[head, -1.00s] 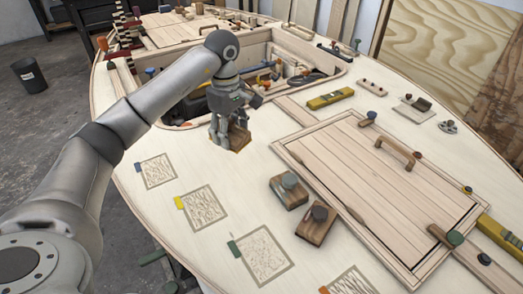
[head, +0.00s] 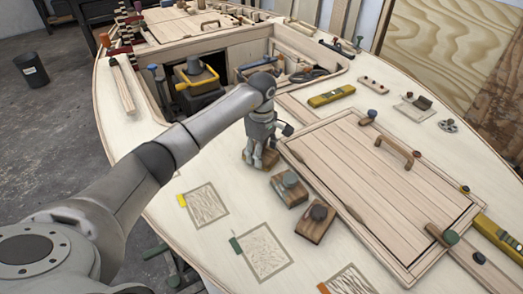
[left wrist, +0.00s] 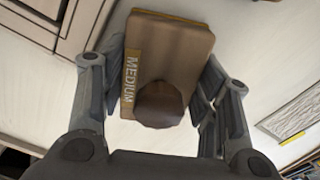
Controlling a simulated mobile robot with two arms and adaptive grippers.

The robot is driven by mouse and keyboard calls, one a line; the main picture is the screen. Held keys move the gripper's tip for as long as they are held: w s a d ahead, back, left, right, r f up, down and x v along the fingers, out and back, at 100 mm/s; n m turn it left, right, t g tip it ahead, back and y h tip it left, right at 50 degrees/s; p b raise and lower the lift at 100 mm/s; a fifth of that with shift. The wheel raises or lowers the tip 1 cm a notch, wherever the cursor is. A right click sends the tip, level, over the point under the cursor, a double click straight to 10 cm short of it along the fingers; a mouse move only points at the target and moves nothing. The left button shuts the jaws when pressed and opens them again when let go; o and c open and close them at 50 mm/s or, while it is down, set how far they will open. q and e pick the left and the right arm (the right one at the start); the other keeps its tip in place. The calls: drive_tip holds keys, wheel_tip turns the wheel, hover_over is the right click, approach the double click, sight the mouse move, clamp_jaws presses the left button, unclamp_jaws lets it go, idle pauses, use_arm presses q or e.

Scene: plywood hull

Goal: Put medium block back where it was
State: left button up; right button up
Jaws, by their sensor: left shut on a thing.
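My left gripper (head: 261,157) is shut on the medium block (head: 268,158), a brown wooden block with a round knob. In the left wrist view the medium block (left wrist: 170,62) shows the label MEDIUM along one edge, with its knob toward me and a gripper finger on either side. Two similar blocks stand nearer, one with a green-grey knob (head: 289,189) and one with a dark knob (head: 316,223). My right gripper is out of view.
Sketched squares with a yellow tab (head: 207,206) and a green tab (head: 263,250) mark the near deck. The panelled hatch (head: 365,180) lies to the right. An open well (head: 230,55) with tools lies behind. A yellow level (head: 331,96) rests beyond the hatch.

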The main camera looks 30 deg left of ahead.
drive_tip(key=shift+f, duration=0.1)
use_arm(q)
drive_tip(key=o, duration=0.6)
drive_tip(key=shift+o, duration=0.5)
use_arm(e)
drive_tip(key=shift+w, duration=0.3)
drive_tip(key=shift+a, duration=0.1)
use_arm(q)
drive_tip(key=shift+r, duration=0.15)
wheel_tip(320, 180, up, 12)
drive_tip(key=shift+f+b, duration=0.1)
drive_tip(key=shift+b, duration=0.65)
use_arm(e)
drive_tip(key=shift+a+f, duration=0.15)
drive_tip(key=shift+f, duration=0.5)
